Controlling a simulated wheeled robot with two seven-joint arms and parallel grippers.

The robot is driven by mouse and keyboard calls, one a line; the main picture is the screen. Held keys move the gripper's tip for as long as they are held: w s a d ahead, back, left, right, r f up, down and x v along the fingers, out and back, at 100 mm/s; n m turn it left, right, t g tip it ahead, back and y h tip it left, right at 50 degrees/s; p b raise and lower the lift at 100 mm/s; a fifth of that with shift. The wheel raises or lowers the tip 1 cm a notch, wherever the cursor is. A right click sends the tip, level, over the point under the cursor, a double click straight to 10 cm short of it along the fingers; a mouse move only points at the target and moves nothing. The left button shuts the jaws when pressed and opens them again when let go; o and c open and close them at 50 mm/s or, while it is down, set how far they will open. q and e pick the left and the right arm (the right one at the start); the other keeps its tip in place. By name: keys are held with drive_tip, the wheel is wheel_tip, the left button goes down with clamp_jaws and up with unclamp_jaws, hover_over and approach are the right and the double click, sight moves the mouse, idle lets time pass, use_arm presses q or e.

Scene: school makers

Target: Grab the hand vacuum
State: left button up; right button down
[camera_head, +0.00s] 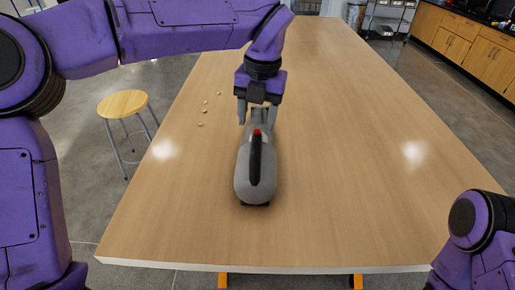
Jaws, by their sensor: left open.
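The hand vacuum (243,178) is grey with a black strip along its top and a small red button. It lies lengthwise on the wooden table (340,150), with its rounded end towards me. My left gripper (257,117) is at the vacuum's far end, fingers pointing down and spread apart. Its fingers appear on either side of the vacuum's narrow far part; I cannot tell whether they touch it. My right arm shows at the lower right corner, but its gripper is out of view.
Several small pale crumbs (204,111) lie on the table left of the gripper. A round wooden stool (123,104) stands on the floor to the left. Wooden cabinets (470,38) line the far right. The table's right half is clear.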

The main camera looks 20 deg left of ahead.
sight(258, 132)
use_arm(q)
drive_tip(key=f, duration=0.1)
drive_tip(key=w+f, duration=0.1)
drive_tip(key=f, duration=0.1)
drive_tip(key=f+p, duration=0.1)
drive_tip(key=f, duration=0.1)
drive_tip(key=shift+w+f, duration=0.15)
drive_tip(key=shift+w, duration=0.15)
drive_tip(key=shift+f, duration=0.15)
drive_tip(key=shift+s, duration=0.4)
drive_tip(key=shift+w, duration=0.1)
clamp_jaws()
idle(0.3)
